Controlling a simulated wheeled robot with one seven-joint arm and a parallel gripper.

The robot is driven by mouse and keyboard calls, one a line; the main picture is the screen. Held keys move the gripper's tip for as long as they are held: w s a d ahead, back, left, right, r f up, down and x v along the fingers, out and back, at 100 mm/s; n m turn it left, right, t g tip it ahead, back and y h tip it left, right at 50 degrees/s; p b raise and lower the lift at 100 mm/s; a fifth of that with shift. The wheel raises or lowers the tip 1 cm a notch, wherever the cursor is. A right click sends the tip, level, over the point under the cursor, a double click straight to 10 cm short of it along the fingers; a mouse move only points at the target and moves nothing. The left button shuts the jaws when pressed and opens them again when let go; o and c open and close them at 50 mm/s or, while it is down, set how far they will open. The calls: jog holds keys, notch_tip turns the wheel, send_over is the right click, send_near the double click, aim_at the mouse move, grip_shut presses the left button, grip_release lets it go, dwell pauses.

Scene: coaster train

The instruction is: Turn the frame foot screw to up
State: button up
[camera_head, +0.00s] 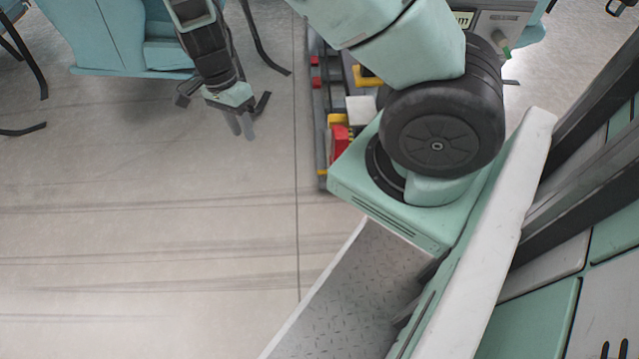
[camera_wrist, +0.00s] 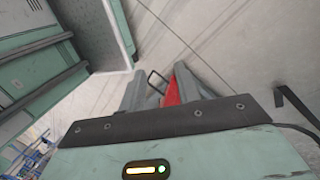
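My gripper (camera_head: 244,133) hangs over bare floor at the upper left of the head view, its two grey fingers pointing down with a narrow gap between them. In the wrist view my gripper (camera_wrist: 158,76) shows two grey fingers apart. A thin dark loop shows between the fingers. I cannot make out the frame foot screw in either view.
Teal train seats (camera_head: 110,35) with dark bars stand at the top left. A rack with red (camera_head: 339,144), yellow and white parts lies on the floor beside my base, partly hidden by my arm. Pale floor (camera_head: 150,220) is clear at the left and centre.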

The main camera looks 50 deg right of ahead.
jog(key=w+d+f+m+h+b, duration=0.1)
jog(key=d+f+m+b, duration=0.25)
jog(key=d+f, duration=0.35)
jog(key=d+f+m+h+b, duration=0.1)
jog(key=d+f+m+b, duration=0.3)
jog(key=f, duration=0.6)
jog(key=m+h+b, duration=0.1)
jog(key=m+b, duration=0.2)
jog(key=b, duration=0.2)
send_near(322, 171)
jog(key=shift+g, duration=0.3)
jog(key=b+x, duration=0.2)
jog(key=b, duration=0.1)
jog(key=b+x, duration=0.6)
jog(key=shift+w+f, duration=0.25)
grip_shut()
